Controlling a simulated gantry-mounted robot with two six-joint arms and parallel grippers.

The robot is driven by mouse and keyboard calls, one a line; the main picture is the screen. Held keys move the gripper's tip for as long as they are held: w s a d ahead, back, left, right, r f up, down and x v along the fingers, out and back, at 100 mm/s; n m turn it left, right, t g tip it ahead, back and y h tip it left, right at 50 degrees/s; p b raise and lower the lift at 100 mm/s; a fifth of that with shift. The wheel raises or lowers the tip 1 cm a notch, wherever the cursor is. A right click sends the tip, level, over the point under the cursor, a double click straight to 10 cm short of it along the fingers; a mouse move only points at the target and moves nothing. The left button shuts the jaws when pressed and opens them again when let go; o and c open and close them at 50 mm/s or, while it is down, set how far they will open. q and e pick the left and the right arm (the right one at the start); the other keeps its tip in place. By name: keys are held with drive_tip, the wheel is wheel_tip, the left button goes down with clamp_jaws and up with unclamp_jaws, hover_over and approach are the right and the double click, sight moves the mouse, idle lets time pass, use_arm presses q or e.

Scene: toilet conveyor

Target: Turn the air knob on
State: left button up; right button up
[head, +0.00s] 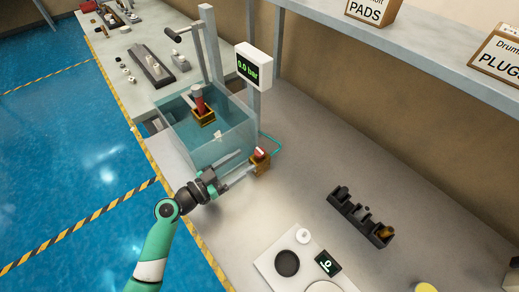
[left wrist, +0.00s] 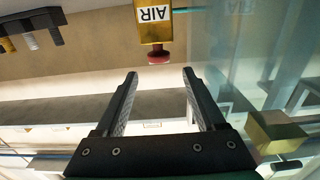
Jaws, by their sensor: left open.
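The air knob is a red knob (left wrist: 158,54) on a brass block (left wrist: 155,30) with a white AIR label in the left wrist view. In the head view the brass block (head: 261,168) stands on the bench beside the water tank, with red and white on top. My left gripper (head: 246,163) is open, its fingers pointing at the block. In the left wrist view the knob lies just beyond the gap between the fingertips (left wrist: 160,74), which look apart from it and empty. My right gripper is in neither view.
A clear water tank (head: 223,148) holding a brass part stands left of the block. A display (head: 254,66) on a post reads 0.0 bar. A teal hose (head: 276,147) runs behind the block. A dark rack (head: 350,213) and a scale (head: 278,246) stand to the right.

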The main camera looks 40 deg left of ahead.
sight(259, 151)
use_arm(q)
drive_tip(key=w, duration=0.7)
drive_tip(key=shift+w+d, duration=0.2)
drive_tip(key=shift+d, duration=0.2)
clamp_jaws()
